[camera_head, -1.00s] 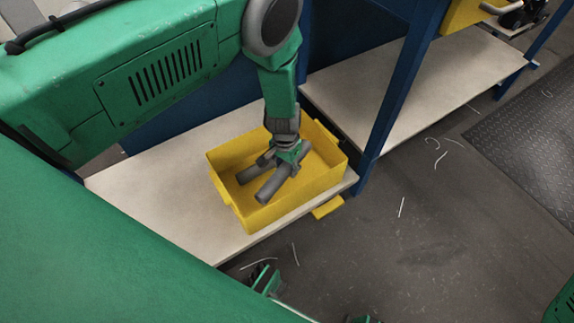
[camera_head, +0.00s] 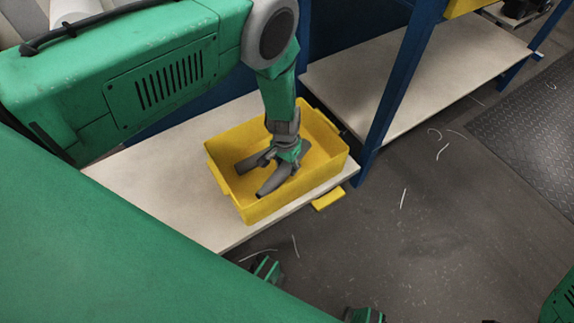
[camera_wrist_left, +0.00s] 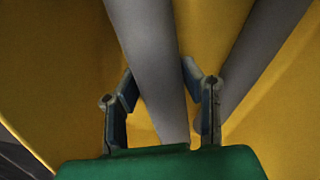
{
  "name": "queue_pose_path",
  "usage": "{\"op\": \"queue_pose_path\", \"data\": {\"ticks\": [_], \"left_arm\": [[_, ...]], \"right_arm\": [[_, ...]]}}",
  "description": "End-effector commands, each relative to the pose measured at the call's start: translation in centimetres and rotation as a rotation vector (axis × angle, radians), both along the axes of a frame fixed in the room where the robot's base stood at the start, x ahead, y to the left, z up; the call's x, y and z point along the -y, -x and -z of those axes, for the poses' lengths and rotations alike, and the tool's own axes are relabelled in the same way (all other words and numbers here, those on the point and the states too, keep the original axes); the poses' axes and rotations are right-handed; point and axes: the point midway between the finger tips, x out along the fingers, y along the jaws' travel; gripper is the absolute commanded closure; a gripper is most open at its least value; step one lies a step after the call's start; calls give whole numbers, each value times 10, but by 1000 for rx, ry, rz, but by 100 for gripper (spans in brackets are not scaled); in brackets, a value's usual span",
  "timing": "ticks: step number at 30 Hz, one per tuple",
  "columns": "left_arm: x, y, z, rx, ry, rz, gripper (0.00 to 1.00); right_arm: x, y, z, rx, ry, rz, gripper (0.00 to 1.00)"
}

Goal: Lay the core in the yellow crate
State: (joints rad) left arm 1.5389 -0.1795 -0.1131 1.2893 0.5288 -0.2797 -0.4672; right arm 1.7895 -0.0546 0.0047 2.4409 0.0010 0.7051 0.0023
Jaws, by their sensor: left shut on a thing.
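The yellow crate (camera_head: 300,205) stands on a pale board, and its walls fill the background of the left wrist view (camera_wrist_left: 70,50). My left gripper (camera_head: 284,164) is down inside the crate. It is shut on a grey, rod-like core (camera_head: 272,185), whose near end shows clear of the fingers. In the left wrist view the core (camera_wrist_left: 150,45) passes between the two fingers (camera_wrist_left: 160,85). A second grey core (camera_head: 248,164) lies beside it in the crate, and it also shows at the right in the wrist view (camera_wrist_left: 255,50). Whether the held core touches the crate floor is hidden. My right gripper cannot be made out.
The pale board (camera_head: 165,180) is bare left of the crate. A blue post (camera_head: 395,100) rises close to the crate's right side. Another pale shelf (camera_head: 420,75) lies beyond it. Thin white scraps (camera_head: 403,198) lie on the dark floor.

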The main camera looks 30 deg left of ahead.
Motion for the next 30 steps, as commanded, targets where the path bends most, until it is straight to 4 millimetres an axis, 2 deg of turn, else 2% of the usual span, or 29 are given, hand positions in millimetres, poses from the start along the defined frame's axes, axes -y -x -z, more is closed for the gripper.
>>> {"op": "queue_pose_path", "data": {"ticks": [30], "left_arm": [[0, 0, 25, 0, 0, -1, 100]], "right_arm": [[0, 0, 0, 0, 0, 0, 48]]}}
